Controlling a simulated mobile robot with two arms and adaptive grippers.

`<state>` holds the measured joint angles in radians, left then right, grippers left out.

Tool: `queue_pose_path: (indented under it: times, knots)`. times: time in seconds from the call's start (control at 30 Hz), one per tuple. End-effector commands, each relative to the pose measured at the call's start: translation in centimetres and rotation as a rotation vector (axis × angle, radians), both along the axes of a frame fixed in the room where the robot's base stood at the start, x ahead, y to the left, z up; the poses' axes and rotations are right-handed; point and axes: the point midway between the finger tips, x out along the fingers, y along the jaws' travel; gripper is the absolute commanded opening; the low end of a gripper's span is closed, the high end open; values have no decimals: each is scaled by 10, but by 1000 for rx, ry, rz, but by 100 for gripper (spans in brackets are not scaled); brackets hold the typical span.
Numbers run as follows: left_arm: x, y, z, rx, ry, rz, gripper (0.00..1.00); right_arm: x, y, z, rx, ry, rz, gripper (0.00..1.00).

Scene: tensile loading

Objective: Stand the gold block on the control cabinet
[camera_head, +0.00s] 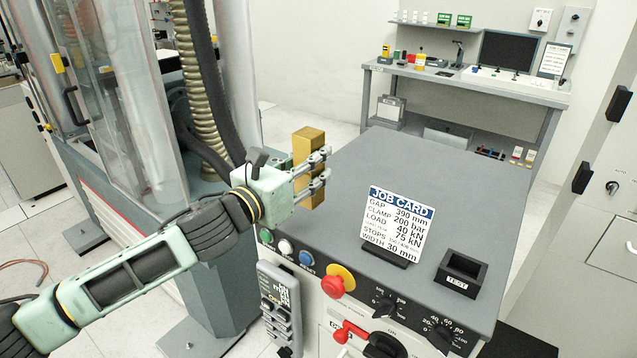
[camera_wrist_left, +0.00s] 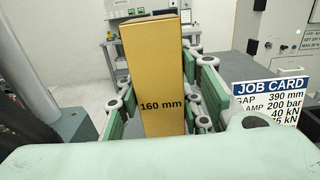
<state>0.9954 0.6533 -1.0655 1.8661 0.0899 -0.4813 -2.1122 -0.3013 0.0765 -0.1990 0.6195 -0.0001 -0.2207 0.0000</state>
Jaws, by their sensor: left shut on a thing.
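The gold block (camera_head: 309,146) is upright between the fingers of my left gripper (camera_head: 312,178) in the head view. In the left wrist view the gold block (camera_wrist_left: 153,75) stands between the green finger pads and shows "160 mm" on its face. My left gripper is shut on it. The control cabinet (camera_head: 385,160) has a flat grey top. The block is at the left edge of this top; I cannot tell whether its lower end touches it. My right gripper is not in view.
A job card (camera_head: 396,224) stands on the cabinet top, with a small black TEST tray (camera_head: 461,273) right of it. Buttons and a red-yellow emergency stop (camera_head: 338,281) line the front. The testing machine's column and hoses (camera_head: 190,90) are close on the left. The cabinet's back area is clear.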

Motion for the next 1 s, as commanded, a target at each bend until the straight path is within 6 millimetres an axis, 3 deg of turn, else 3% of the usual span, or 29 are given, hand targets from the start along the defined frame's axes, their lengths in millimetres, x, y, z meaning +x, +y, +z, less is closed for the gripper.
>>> queue_pose_path:
  times: [0.1,0.33,0.47,0.73,1.0]
  knots:
    - [24,-9,-10,-5,-3,-1,0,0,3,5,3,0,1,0]
    - [52,-18,-28,-4,-7,-1,0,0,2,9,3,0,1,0]
    - [56,-19,-33,-4,-6,-2,0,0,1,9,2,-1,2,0]
    - [56,-20,-66,-5,-2,-2,0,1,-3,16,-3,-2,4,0]
    - [56,-19,-71,-4,-8,-2,0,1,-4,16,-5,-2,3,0]
